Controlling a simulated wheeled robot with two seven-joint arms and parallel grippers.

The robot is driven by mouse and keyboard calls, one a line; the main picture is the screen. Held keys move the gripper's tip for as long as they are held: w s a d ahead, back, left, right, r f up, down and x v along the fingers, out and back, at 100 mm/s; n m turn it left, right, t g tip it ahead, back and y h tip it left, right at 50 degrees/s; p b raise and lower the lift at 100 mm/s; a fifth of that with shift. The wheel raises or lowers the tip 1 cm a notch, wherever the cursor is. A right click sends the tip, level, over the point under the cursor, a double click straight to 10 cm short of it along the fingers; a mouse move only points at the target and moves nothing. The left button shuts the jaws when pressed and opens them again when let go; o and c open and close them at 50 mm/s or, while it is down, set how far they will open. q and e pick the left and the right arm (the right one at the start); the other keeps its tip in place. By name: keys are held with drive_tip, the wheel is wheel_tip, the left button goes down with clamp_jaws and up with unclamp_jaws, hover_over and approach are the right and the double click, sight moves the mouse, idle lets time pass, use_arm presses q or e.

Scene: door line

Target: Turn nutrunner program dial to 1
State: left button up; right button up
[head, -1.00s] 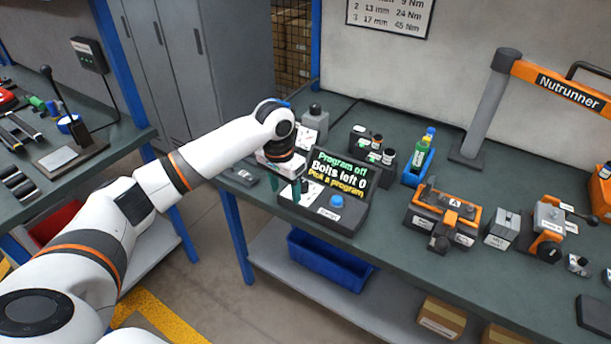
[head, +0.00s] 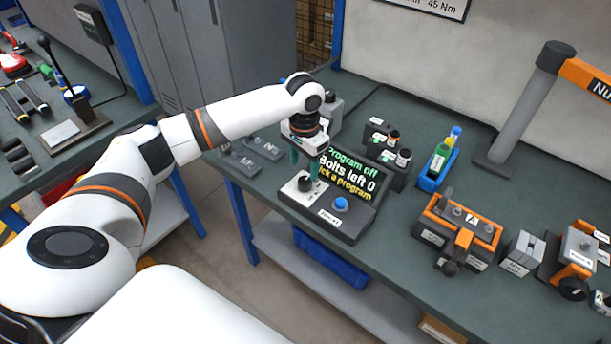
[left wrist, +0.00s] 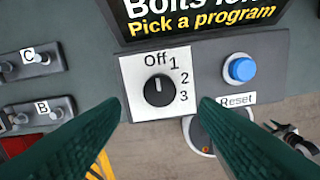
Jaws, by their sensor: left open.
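The program dial (left wrist: 158,91) is a black knob on a white plate marked Off, 1, 2 and 3. Its white pointer line is toward Off. In the head view the dial (head: 305,184) sits on the left of the nutrunner control box (head: 344,229). The box's screen (head: 347,174) reads Program off, Bolts left 0, Pick a program. My left gripper (head: 304,168) is open above the dial. In the left wrist view its green fingers (left wrist: 163,112) lie on either side of the dial, with nothing between them touching it that I can see. My right gripper is not in view.
A blue Reset button (left wrist: 240,69) is right of the dial. Two small grey holders (head: 252,153) lie left of the box, with C and B labels in the wrist view.

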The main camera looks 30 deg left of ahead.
sight(305, 180)
use_arm(q)
drive_tip(key=f, duration=0.4)
drive_tip(key=shift+w+f, duration=0.2)
drive_tip(key=shift+f, duration=0.85)
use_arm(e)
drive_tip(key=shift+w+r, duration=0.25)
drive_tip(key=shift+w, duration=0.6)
use_arm(q)
drive_tip(key=shift+c, duration=0.6)
drive_tip(key=c, duration=0.9)
drive_tip(key=shift+p, duration=0.3)
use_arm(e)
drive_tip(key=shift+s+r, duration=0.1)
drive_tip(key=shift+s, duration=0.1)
